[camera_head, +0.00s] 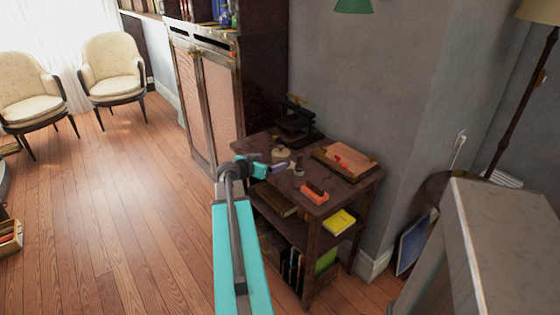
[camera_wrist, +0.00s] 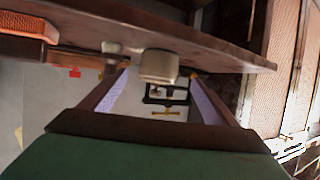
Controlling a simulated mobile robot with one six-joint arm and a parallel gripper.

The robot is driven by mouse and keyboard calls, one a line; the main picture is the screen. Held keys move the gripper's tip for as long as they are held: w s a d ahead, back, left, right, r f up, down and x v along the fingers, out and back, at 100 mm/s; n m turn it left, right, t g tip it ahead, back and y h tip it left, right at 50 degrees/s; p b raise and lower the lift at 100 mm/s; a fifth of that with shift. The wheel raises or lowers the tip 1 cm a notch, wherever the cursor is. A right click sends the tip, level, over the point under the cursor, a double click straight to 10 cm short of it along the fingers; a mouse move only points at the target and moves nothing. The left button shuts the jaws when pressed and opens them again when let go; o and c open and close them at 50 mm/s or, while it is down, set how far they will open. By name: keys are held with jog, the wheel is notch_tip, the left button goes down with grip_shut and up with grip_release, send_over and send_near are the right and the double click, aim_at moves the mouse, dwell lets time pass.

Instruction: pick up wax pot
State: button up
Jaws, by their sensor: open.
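A small cream-coloured round pot (camera_head: 281,154), which I take to be the wax pot, stands on the top of a dark wooden shelf table (camera_head: 330,202). My gripper (camera_head: 277,168) is over the near left part of the tabletop, beside the pot, with its jaws open. In the wrist view, which looks upside down, the pot (camera_wrist: 158,66) appears in line with the gap between the two pale fingers of my gripper (camera_wrist: 157,76). Nothing is held. I cannot tell how far the fingertips are from the pot.
A black press (camera_head: 297,122) stands behind the pot. A wooden box (camera_head: 345,160) and an orange object (camera_head: 314,191) lie to the right, with a small upright item (camera_head: 299,168) between. A cabinet (camera_head: 207,90) stands behind left. The wood floor (camera_head: 120,210) is open at left.

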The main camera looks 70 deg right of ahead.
aim_at(275, 160)
jog(key=shift+x, duration=1.45)
jog(key=shift+f+p+x, duration=0.15)
jog(key=shift+p+x, duration=0.3)
jog(key=shift+x, duration=0.85)
jog(key=shift+f+p+x, duration=0.15)
jog(key=shift+p+x, duration=0.3)
jog(key=shift+x, duration=0.8)
jog(key=shift+a, duration=0.1)
jog(key=shift+c, duration=0.4)
jog(key=shift+r, duration=0.1)
jog(key=c, duration=1.4)
jog(key=shift+r, duration=0.1)
jog(key=shift+r+b, duration=0.45)
jog(key=shift+r, duration=4.45)
